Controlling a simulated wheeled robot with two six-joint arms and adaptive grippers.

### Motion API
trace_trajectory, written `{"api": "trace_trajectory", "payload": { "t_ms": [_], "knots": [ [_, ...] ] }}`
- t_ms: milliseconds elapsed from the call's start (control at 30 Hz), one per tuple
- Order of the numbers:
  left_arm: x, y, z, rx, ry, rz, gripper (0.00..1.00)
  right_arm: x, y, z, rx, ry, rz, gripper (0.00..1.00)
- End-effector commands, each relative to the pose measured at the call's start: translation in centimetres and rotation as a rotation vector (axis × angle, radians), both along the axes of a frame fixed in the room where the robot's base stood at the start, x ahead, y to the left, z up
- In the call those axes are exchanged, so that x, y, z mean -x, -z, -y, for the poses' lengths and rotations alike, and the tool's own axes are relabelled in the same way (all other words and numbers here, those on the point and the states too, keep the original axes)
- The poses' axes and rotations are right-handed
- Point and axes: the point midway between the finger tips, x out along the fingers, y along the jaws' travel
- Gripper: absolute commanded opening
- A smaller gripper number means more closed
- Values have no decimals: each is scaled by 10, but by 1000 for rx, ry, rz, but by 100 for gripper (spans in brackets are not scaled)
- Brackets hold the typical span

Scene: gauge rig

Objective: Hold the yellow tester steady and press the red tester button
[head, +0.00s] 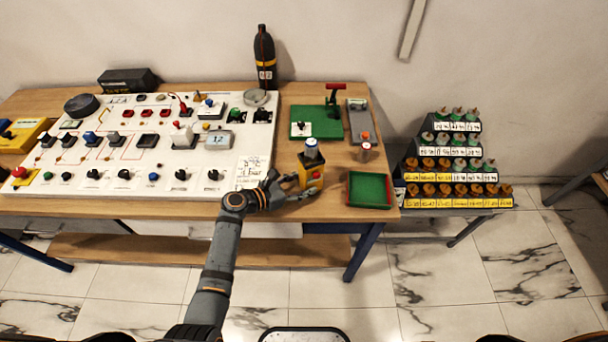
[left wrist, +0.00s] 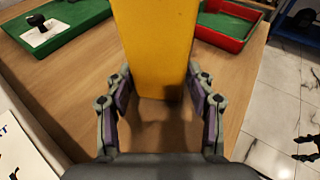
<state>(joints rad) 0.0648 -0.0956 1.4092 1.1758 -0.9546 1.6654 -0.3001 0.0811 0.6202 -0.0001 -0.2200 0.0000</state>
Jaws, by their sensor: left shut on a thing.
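In the left wrist view the tester's plain yellow side (left wrist: 155,45) rises between the two fingers (left wrist: 160,112). The button is hidden there. A dark jointed shape (left wrist: 306,146) at that view's right edge looks like my right gripper, cut off by the frame.
A white panel (head: 120,187) with knobs and switches fills the bench to the left. A green tray (head: 370,190) with a red edge is right of the tester. A green board (head: 322,124) lies behind. A stepped rack (head: 455,170) stands further right.

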Motion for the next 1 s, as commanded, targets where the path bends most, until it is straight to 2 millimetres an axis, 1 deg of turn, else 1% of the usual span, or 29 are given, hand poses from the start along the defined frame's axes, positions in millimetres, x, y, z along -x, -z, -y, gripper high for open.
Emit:
{"api": "trace_trajectory", "payload": {
  "t_ms": [67,100,400,500,1000],
  "knots": [
    [1,1,0,0,0,-2,37,0,0,0,0,0,0,55],
    [1,1,0,0,0,-3,37,0,0,0,0,0,0,52],
    [1,2,0,0,1,-4,37,0,0,0,0,0,0,12],
    [1,2,0,0,1,-4,37,0,0,0,0,0,0,0],
    [1,2,0,-1,1,-5,37,0,0,-1,-1,0,0,0]
  ]
}}
